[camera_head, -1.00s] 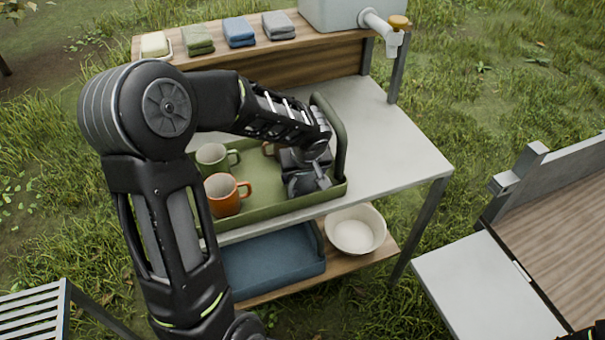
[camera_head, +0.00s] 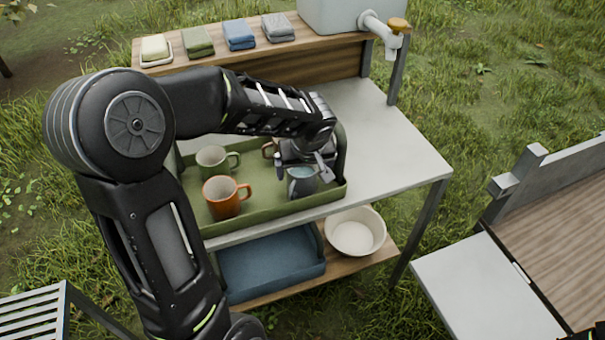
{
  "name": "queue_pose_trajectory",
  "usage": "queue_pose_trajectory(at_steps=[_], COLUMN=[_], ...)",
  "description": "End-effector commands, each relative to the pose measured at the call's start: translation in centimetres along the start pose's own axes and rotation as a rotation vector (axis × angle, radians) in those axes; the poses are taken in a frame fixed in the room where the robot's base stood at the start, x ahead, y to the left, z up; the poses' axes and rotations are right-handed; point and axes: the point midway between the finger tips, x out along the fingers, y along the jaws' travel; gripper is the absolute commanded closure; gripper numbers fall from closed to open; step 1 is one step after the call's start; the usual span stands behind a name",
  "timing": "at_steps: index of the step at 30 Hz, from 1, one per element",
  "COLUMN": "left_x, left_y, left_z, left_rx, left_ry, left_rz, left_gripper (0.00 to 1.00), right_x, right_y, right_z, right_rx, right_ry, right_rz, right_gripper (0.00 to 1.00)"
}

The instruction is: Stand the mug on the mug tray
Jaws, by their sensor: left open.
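The green mug tray (camera_head: 262,210) lies on the grey table top. A blue-grey mug (camera_head: 299,184) stands upright in its right front part. My left gripper (camera_head: 303,166) is open just above this mug, with its fingers apart near the rim; I cannot tell whether they touch it. An orange mug (camera_head: 222,198) and a green mug (camera_head: 212,160) stand in the left part of the tray. A brownish mug (camera_head: 268,150) shows partly behind my gripper.
The tray's raised black-green handle (camera_head: 341,160) is close beside my gripper. The table top (camera_head: 400,150) is clear on the right. A blue tray (camera_head: 270,265) and a cream bowl (camera_head: 355,232) are on the shelf below. Folded cloths (camera_head: 239,32) lie on the back ledge.

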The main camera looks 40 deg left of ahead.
Motion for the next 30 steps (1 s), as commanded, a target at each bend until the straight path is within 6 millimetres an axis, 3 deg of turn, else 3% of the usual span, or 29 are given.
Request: queue_pose_trajectory(at_steps=[6, 11, 30], left_x=[-4.6, -6.5, -7.0], left_y=[0.0, 0.0, 0.0], left_z=[-0.1, 0.0, 0.1], left_rx=[-0.001, 0.000, 0.000], left_ry=[0.003, 0.001, -0.001], left_rz=[0.003, 0.001, 0.000], left_gripper=[0.09, 0.09, 0.09], right_x=[0.1, 0.2, 0.2], right_y=[0.1, 0.1, 0.1], right_z=[0.0, 0.0, 0.0], right_rx=[0.000, 0.000, 0.000], right_ry=[0.000, 0.000, 0.000], right_rz=[0.000, 0.000, 0.000], right_gripper=[1.00, 1.00, 1.00])
